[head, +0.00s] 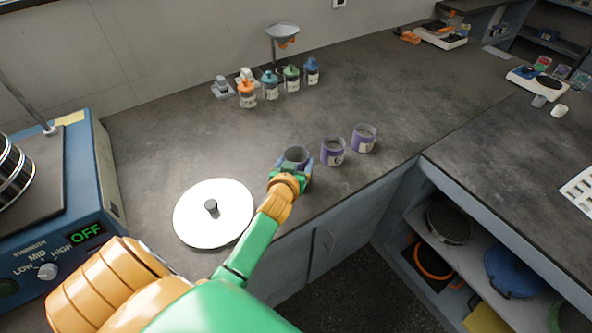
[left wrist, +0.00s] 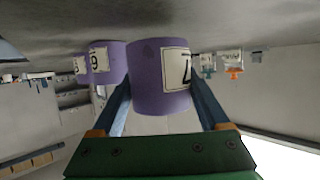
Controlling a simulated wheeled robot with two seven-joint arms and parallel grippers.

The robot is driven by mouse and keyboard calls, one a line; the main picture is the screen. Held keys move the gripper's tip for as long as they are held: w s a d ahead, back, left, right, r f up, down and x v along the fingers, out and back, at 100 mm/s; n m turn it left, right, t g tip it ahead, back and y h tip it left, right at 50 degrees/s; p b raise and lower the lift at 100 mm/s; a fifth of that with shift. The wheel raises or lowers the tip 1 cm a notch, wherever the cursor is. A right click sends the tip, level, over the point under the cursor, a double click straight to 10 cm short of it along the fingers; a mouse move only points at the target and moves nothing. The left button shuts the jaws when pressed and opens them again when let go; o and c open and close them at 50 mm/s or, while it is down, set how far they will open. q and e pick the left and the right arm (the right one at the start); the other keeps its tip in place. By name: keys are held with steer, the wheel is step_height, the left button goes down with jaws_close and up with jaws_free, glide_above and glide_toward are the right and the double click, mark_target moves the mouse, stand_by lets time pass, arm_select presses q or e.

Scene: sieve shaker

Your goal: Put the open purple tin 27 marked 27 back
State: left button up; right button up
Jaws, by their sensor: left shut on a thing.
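My left gripper (head: 292,171) is shut on a purple tin (head: 296,154) at the front edge of the dark counter. The tin is open at the top and looks upright. In the left wrist view, which is upside down, the purple tin (left wrist: 150,78) sits between the blue fingers (left wrist: 161,108), and its white label shows what looks like a 7; the rest of the marking is turned out of sight. I cannot tell whether its base touches the counter. Two other open purple tins stand to its right, a nearer one (head: 333,151) and a farther one (head: 363,138). My right gripper is not in view.
A white round lid or pan with a dark knob (head: 213,214) lies left of the gripper. The blue shaker (head: 105,170) stands at the far left, reading OFF. Several capped bottles (head: 270,85) and a funnel stand (head: 282,33) are at the back. The middle counter is clear.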

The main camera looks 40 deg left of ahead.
arm_select(q)
step_height(320, 180, down, 2)
steer(key=shift+f, duration=0.1)
steer(key=shift+f, duration=0.1)
steer(key=o, duration=1.3)
steer(key=shift+s, duration=0.1)
steer(key=shift+o, duration=0.2)
steer(key=shift+r, duration=0.2)
steer(key=p+v, duration=0.1)
steer(key=v, duration=1.1)
